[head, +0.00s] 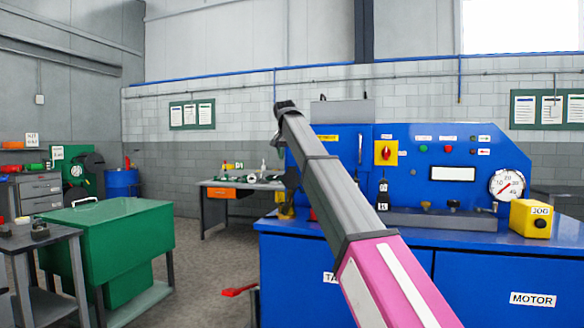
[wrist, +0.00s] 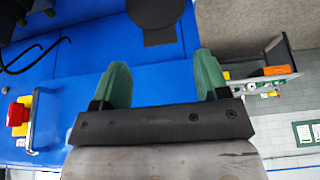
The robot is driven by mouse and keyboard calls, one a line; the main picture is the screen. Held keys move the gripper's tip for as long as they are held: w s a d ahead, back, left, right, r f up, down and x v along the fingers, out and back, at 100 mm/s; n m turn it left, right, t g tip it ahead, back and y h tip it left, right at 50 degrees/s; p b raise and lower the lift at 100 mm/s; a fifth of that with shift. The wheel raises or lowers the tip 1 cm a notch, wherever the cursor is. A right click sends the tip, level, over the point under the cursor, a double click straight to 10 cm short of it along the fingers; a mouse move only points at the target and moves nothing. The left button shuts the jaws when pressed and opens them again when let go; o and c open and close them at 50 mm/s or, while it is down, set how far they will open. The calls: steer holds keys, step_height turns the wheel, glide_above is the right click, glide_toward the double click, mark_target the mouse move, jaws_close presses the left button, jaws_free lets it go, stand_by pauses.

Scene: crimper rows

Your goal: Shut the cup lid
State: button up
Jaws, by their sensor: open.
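My gripper (wrist: 163,78) shows in the wrist view with two green fingertips held apart. Nothing is between them. Beyond the fingertips, a dark part with a round disc (wrist: 160,38) lies against the blue surface near its edge. It may be the cup and its lid, but I cannot tell for sure, nor whether the lid is open. In the head view my arm reaches up and away over the blue machine, and the fingers are not clear.
The blue machine (head: 345,262) fills the right, with a red and yellow switch (head: 386,152), a gauge (head: 507,185) and a yellow JOG box (head: 531,219). A green cabinet (head: 110,245) stands left. A workbench (head: 216,190) is behind.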

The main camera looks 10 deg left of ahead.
mark_target(292, 168)
steer(key=shift+x, duration=2.65)
steer(key=shift+s, duration=0.15)
jaws_close()
